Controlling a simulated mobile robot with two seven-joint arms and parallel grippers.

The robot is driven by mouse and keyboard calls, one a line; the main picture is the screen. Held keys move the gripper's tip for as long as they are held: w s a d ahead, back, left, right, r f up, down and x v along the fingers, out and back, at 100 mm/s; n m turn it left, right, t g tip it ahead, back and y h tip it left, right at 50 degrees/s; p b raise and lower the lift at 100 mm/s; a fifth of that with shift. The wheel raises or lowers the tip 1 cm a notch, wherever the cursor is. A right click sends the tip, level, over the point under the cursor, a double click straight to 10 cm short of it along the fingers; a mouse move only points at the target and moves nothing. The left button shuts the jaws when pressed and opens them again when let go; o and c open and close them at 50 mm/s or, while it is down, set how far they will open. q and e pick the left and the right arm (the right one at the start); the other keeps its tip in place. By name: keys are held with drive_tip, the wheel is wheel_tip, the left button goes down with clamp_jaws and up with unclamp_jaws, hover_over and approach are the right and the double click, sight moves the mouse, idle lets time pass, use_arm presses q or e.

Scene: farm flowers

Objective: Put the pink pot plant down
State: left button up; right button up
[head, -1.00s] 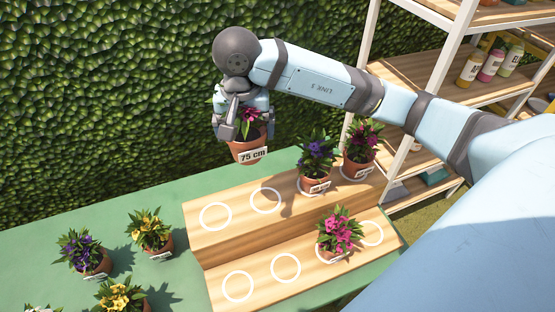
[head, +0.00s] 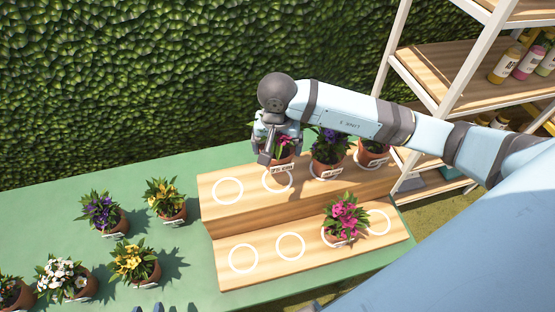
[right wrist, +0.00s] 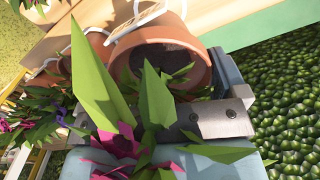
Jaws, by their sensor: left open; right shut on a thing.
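The pink pot plant (head: 284,160) is a terracotta pot with a tag and pink flowers. My right gripper (head: 279,146) is shut on it, over the second white ring (head: 277,179) from the left on the upper step of the wooden stand (head: 235,212). I cannot tell whether the pot touches the step. In the right wrist view the pot (right wrist: 165,50) is tilted in the picture, its leaves partly covering the gripper (right wrist: 215,115). Only tips of my left gripper (head: 163,308) show at the bottom edge of the head view; it is open.
A purple plant (head: 328,148) stands close on the right, with another pink plant (head: 372,150) beyond it. A pink plant (head: 345,218) stands on the lower step. The upper-left ring (head: 228,191) is free. Several plants stand left on the green table (head: 190,245). A shelf (head: 440,70) is at right.

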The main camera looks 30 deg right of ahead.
wheel_tip(320, 180, down, 3)
drive_tip(key=shift+r, duration=0.1)
wheel_tip(320, 180, down, 4)
drive_tip(key=shift+f+p, duration=0.1)
drive_tip(key=shift+p, duration=0.4)
drive_tip(key=shift+f, duration=0.1)
drive_tip(key=o, duration=0.7)
drive_tip(key=shift+f+b, duration=0.1)
drive_tip(key=shift+b, duration=0.2)
drive_tip(key=shift+o, duration=0.9)
drive_tip(key=shift+r+p, duration=0.25)
drive_tip(key=shift+p, duration=0.05)
drive_tip(key=shift+r, duration=0.3)
wheel_tip(320, 180, up, 11)
drive_tip(key=b, duration=0.2)
drive_tip(key=shift+r+b, duration=0.15)
drive_tip(key=shift+b, duration=0.25)
